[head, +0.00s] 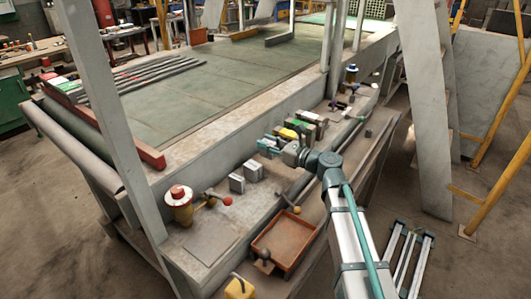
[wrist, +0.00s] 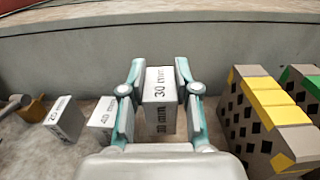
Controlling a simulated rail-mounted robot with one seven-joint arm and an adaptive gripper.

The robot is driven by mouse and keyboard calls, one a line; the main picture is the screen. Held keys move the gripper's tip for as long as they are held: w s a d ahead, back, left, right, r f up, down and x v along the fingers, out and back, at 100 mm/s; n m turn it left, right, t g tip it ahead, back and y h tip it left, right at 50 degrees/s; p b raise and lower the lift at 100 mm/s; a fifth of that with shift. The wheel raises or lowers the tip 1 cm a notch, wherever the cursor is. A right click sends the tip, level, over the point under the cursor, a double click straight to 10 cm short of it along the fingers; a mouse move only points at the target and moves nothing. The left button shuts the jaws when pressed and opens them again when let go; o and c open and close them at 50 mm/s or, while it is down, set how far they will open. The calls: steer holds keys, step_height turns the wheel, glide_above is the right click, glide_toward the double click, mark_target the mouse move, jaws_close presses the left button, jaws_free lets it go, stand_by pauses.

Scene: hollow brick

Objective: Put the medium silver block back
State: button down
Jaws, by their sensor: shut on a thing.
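The silver block marked 30 mm (wrist: 160,88) is upright between the two teal fingers of my gripper (wrist: 159,72), which is shut on it. In the head view my gripper (head: 270,146) is over the ledge, left of the yellow-topped brick, and mostly hides this block. A silver block marked 40 mm (wrist: 103,119) stands just left of my gripper. Another silver block (wrist: 65,119) stands farther left; its label is hard to read. In the head view these two (head: 253,171) (head: 237,183) stand side by side. I cannot tell whether the held block touches the ledge.
A hollow brick with a yellow top (wrist: 262,112) stands close to the right of my gripper, with a green-topped one (wrist: 301,82) beyond. A low wall (wrist: 150,42) runs behind.

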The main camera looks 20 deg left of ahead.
mark_target(265, 153)
steer(key=shift+w+a+f, duration=0.3)
steer(key=shift+a+f, duration=0.05)
steer(key=shift+f, duration=0.15)
steer(key=shift+w+a+f, duration=0.3)
steer(key=shift+f, duration=1.7)
steer(key=shift+f, duration=0.1)
steer(key=c, duration=0.8)
jaws_free()
steer(key=shift+f, duration=0.1)
steer(key=shift+c, duration=0.2)
steer(key=b+v, duration=0.1)
steer(key=v, duration=1.1)
